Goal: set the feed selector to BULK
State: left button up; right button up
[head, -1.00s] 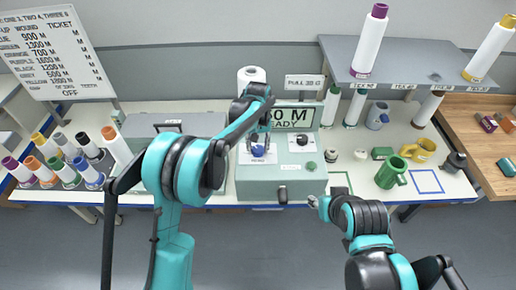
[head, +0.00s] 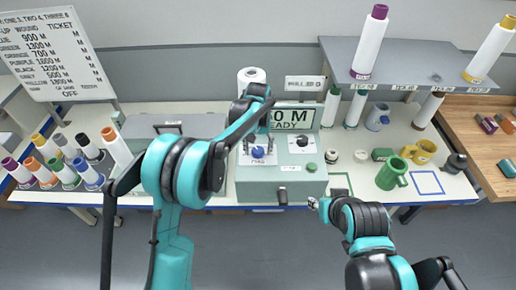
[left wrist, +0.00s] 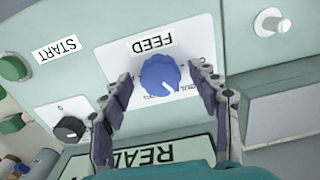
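The feed selector is a round blue knob (left wrist: 160,75) on a white plate marked FEED (left wrist: 152,46), which appears upside down in the left wrist view. A white pointer mark shows on the knob's lower right side. The small lettering beside it is partly covered by a finger and I cannot read it. In the head view the knob (head: 258,152) sits on the green-grey machine (head: 255,190). My left gripper (left wrist: 160,78) is open, with one finger on each side of the knob and gaps visible. My right gripper (head: 313,202) is in front of the machine, too small to judge.
A small black knob (left wrist: 70,129) and green START button (left wrist: 13,68) are near the feed knob. The READY display (head: 296,117) stands behind.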

aim_at(257, 151)
pick_arm(q)
notch_tip(257, 151, up, 12)
dwell(0.6)
dwell(0.4)
jog(key=s+a+t+b, duration=0.3)
jog(key=s+a+b, duration=0.3)
jog(key=s+a, duration=0.55)
jog(key=s+a+f+t+b, duration=0.2)
jog(key=s+a+f+b, duration=0.1)
jog(key=s+f, duration=0.4)
jog(key=s+a+f+t+b, duration=0.2)
jog(key=s+a+f+b, duration=0.1)
jog(key=s+f, duration=0.4)
jog(key=s, duration=0.2)
jog(key=shift+s+a+n+b, duration=0.3)
jog(key=shift+s+a+n, duration=0.05)
jog(key=shift+a+n, duration=0.05)
